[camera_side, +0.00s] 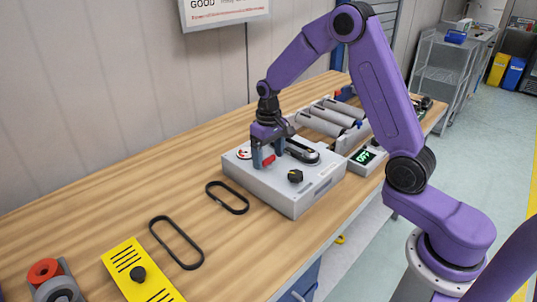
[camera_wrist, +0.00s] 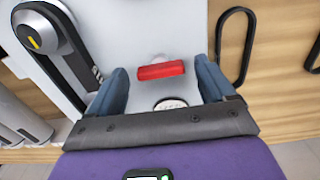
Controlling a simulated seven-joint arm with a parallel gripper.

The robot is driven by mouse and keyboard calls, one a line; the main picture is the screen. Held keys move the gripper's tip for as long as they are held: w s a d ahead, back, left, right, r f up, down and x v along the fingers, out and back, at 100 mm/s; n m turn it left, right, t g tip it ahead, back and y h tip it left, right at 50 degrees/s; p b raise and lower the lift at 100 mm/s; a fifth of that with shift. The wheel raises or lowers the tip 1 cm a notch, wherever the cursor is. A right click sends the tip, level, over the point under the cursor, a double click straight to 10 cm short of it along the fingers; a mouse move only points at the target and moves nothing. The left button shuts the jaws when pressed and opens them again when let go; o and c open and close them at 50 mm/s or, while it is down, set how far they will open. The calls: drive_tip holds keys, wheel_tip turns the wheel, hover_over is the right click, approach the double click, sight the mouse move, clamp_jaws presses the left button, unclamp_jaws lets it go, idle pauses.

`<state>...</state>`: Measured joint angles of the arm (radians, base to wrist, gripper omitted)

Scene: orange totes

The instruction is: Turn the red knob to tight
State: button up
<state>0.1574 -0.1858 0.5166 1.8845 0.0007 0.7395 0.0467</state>
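The red knob (camera_wrist: 162,71) is a small red bar on top of the light grey box (camera_side: 308,200). In the side view the red knob (camera_side: 268,161) shows partly at my gripper's fingertips. My gripper (camera_wrist: 160,68) points down over the box, with its two blue-grey fingers apart on either side of the knob. Clear gaps show between each finger and the knob in the wrist view. The bar lies nearly crosswise between the fingers. A round white dial (camera_wrist: 170,103) beside the knob is partly hidden by my gripper; I cannot read any tight mark.
The box also carries a black belt unit (camera_side: 302,151) close to my gripper and a black knob (camera_side: 295,176). A display reading OFF (camera_side: 366,156) and grey rollers (camera_side: 325,120) stand behind. Loose black belts (camera_side: 228,197) and a yellow plate (camera_side: 140,274) lie left on the wooden table.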

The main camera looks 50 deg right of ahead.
sight(269, 158)
wheel_tip(269, 158, up, 17)
drive_tip(key=shift+r, duration=0.2)
idle(0.6)
idle(0.3)
drive_tip(key=s+a+f+n, duration=0.3)
drive_tip(key=s+a+n, duration=0.15)
drive_tip(key=s, duration=0.65)
drive_tip(key=s+a+f+n, duration=0.2)
drive_tip(key=s+a+n, duration=0.25)
drive_tip(key=s, duration=0.65)
drive_tip(key=s+d+f+n, duration=0.2)
drive_tip(key=s+f+n, duration=0.1)
drive_tip(key=s, duration=0.8)
drive_tip(key=shift+s+d+f+n, duration=0.2)
drive_tip(key=shift+s+d+n, duration=0.1)
drive_tip(key=shift+d+n, duration=0.1)
